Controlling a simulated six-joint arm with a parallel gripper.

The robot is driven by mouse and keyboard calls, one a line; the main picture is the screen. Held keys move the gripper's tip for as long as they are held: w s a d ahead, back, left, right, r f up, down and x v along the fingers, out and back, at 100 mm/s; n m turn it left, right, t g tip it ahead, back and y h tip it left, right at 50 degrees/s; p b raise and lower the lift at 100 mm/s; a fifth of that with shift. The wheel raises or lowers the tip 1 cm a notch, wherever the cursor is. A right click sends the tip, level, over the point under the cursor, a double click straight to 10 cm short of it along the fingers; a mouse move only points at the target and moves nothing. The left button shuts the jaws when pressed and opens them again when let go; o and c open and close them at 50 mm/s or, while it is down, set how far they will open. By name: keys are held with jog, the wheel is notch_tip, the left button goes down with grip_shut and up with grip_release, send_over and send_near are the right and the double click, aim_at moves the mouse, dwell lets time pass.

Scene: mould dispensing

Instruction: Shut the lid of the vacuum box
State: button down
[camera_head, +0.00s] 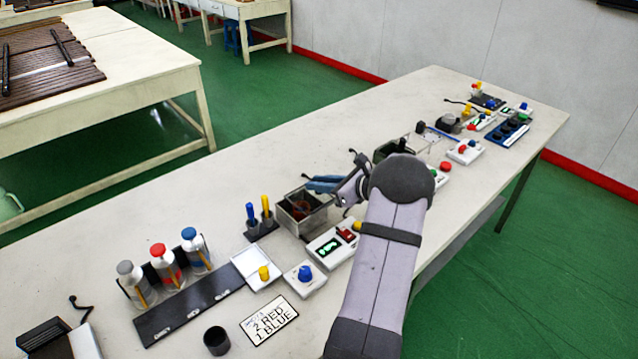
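A grey open-topped box (284,214) stands near the middle of the table, with something reddish inside. I take it to be the vacuum box. Its top shows open; I cannot make out its lid clearly. My arm covers the area to the right of the gripper.
Bottles (160,262) stand in a dark rack at left. Several devices line the right side.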

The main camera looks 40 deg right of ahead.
aim_at(310, 197)
jog(key=shift+a+f+b, duration=0.15)
jog(key=shift+a+b, duration=0.25)
jog(key=shift+b, duration=0.15)
jog(key=shift+a+b, duration=0.85)
jog(key=shift+a, duration=0.45)
jog(key=c, duration=1.6)
grip_release()
jog(key=shift+a, duration=0.15)
jog(key=shift+b+v, duration=1.1)
jog(key=shift+v, duration=2.65)
